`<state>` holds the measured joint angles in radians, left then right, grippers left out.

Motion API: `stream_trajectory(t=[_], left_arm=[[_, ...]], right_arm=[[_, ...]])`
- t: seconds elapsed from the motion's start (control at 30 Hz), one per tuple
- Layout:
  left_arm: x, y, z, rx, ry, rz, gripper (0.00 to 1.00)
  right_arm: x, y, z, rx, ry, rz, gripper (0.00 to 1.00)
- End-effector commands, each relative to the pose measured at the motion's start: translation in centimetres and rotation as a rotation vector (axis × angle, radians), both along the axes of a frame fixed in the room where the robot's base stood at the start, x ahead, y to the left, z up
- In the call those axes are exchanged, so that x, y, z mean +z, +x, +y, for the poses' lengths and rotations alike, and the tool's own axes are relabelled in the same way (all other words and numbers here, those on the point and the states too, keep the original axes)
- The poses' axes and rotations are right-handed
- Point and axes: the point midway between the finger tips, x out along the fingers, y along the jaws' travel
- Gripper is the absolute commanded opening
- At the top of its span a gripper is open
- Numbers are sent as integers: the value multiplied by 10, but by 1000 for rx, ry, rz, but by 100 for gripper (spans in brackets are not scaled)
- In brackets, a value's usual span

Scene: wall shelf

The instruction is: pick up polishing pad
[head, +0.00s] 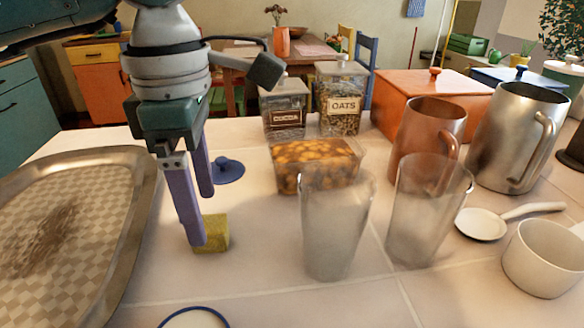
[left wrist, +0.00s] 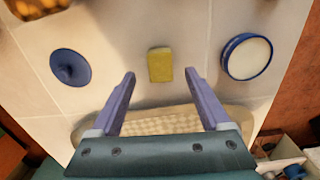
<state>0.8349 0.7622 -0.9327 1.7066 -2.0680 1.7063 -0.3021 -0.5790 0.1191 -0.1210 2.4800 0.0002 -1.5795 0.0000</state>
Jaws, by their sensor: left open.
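The yellow polishing pad (head: 214,236) lies on the pale tiled counter, just right of the metal tray. In the left wrist view the pad (left wrist: 160,65) sits centred on the gap between my fingers, at or just beyond the tips. My left gripper (head: 203,216) points down, its two purple fingers apart and empty. In the head view its near finger overlaps the pad's left edge. I cannot tell how far the tips are above the counter. My right gripper is not in view.
The stained oval tray (head: 118,262) lies left. A blue knobbed lid (head: 228,170) is behind the pad, a blue-rimmed round dish (left wrist: 247,57) in front. Two clear glasses (head: 335,235) stand to the right, with a container of orange-brown pieces (head: 290,170) behind them.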

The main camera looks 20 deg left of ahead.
Motion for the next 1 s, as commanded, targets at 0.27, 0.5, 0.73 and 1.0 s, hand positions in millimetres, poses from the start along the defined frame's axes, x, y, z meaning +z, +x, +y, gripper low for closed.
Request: stream_trajectory(t=[0.27, 0.5, 0.73, 1.0], left_arm=[[-38, 1, -2, 0, -2, 3, 80], [-40, 2, -2, -1, -1, 0, 80], [-40, 2, -2, -1, -1, 0, 55], [-39, 2, -2, -1, -1, 0, 25]], right_arm=[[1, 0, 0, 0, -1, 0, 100], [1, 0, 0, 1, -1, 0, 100], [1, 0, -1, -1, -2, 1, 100], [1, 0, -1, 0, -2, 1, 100]])
